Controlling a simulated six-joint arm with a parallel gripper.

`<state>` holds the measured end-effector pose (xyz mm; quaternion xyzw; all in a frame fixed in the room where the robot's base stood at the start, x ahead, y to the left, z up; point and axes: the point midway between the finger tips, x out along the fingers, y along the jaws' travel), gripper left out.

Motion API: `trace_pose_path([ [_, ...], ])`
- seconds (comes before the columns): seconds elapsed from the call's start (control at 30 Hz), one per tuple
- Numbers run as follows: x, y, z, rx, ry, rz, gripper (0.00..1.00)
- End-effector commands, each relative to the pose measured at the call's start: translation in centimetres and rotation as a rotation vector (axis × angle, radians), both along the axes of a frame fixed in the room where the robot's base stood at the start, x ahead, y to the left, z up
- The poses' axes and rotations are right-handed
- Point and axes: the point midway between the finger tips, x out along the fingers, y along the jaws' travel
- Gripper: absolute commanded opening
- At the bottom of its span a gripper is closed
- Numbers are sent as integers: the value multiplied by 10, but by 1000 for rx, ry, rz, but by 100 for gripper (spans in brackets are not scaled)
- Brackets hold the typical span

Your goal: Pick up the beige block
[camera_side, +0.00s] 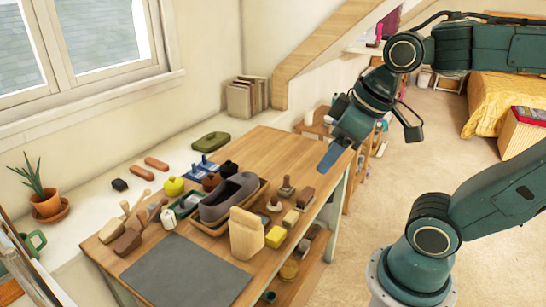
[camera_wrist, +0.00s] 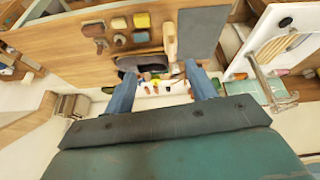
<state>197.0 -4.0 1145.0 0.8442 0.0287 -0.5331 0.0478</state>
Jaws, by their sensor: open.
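A small yellowish-beige block (camera_side: 291,218) lies on the wooden table near its right edge, between a yellow block (camera_side: 276,236) and a dark brown block (camera_side: 306,197). In the wrist view the beige block (camera_wrist: 118,22) is near the top, left of the yellow block (camera_wrist: 141,20). My gripper (camera_side: 331,157) hangs in the air above and behind the table's right end, well away from the beige block. In the wrist view its two blue fingers stand apart, and my gripper (camera_wrist: 163,76) holds nothing.
A tall beige bag-like item (camera_side: 247,234) stands left of the yellow block. A grey shoe (camera_side: 228,197) sits in a wooden tray behind it. Stamp-like handled tools (camera_side: 286,187) stand near the brown block. A grey mat (camera_side: 187,272) covers the near left, bare of objects.

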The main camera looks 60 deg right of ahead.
Motion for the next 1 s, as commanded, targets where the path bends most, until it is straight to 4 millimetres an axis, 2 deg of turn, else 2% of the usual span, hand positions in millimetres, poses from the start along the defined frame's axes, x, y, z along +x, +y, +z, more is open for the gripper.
trace_pose_path([
  [0.27,41,-16,-7,-78,104,212,56],
  [0.53,81,-42,-24,-117,189,447,56],
  [0.77,111,-70,-48,-120,238,651,56],
  [1.0,136,-105,-82,-100,258,867,56],
])
